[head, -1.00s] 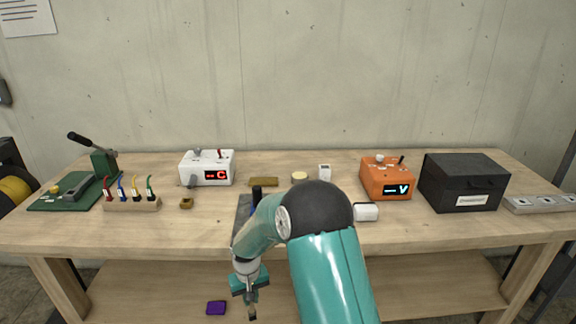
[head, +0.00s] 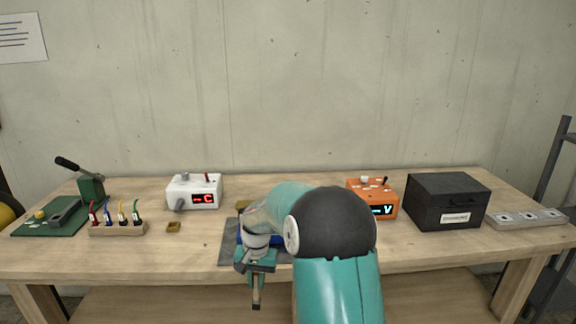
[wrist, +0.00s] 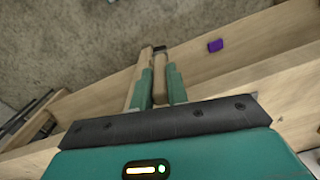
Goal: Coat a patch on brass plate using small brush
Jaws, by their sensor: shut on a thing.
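My gripper (head: 256,272) is shut on a small brush (head: 256,294). The brush hangs down, dark at its end, in front of the bench's front edge. In the wrist view my gripper (wrist: 160,88) has its two green fingers close together, with a dark tip (wrist: 160,48) beyond them. A flat brass-coloured piece, likely the brass plate (head: 242,205), lies at the back of the bench, partly hidden by my arm. A small brass-coloured block (head: 173,227) lies left of my arm.
A grey mat (head: 228,230) lies partly under my arm. A white device (head: 192,190), a wire rack (head: 117,229) and a green press (head: 91,189) stand left. An orange device (head: 380,202), black box (head: 449,200) and grey strip (head: 525,219) stand right. A purple block (wrist: 215,45) is below.

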